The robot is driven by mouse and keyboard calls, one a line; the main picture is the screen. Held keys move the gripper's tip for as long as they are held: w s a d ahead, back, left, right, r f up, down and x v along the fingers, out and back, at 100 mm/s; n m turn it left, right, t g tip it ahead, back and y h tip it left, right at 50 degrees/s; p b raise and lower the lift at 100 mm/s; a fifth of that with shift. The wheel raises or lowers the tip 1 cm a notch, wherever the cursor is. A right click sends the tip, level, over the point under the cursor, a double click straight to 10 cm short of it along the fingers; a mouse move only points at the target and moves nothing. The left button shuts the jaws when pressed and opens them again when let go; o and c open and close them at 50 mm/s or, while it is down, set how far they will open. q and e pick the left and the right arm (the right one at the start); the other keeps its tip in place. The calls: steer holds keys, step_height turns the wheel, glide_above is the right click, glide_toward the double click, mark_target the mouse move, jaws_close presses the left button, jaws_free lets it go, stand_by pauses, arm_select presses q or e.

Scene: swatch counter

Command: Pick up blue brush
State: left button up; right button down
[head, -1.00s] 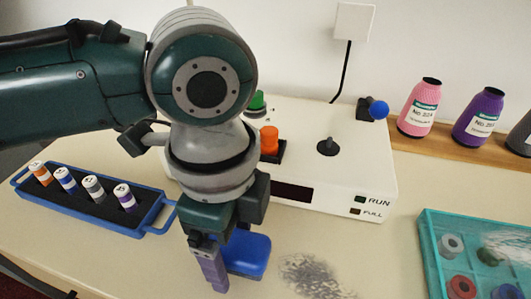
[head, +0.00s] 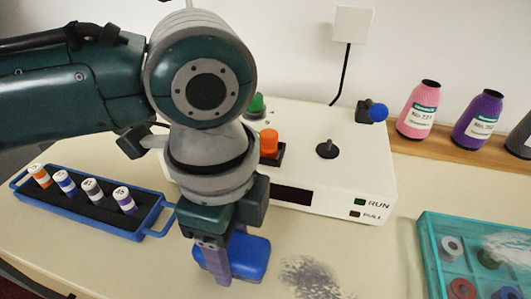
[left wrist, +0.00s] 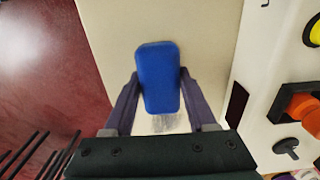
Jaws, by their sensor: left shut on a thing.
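The blue brush (head: 250,256) has a rounded blue back and lies at the counter's front, before the white machine. My left gripper (head: 220,265) is over it with the fingers pointing down and partly hides it. In the left wrist view the blue brush (left wrist: 158,78) sits between the two purple-grey fingers of my left gripper (left wrist: 158,100), which are shut on its sides. My right gripper is not in view.
A white machine (head: 340,190) with knobs stands behind the brush. A teal box (head: 425,250) of spools is at right. A dark smudge (head: 312,278) lies right of the brush.

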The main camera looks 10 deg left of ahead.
mark_target(231, 244)
arm_select(q)
steer(key=shift+r, duration=0.1)
step_height(231, 244, up, 20)
steer(key=p, duration=0.4)
steer(key=shift+r, duration=0.15)
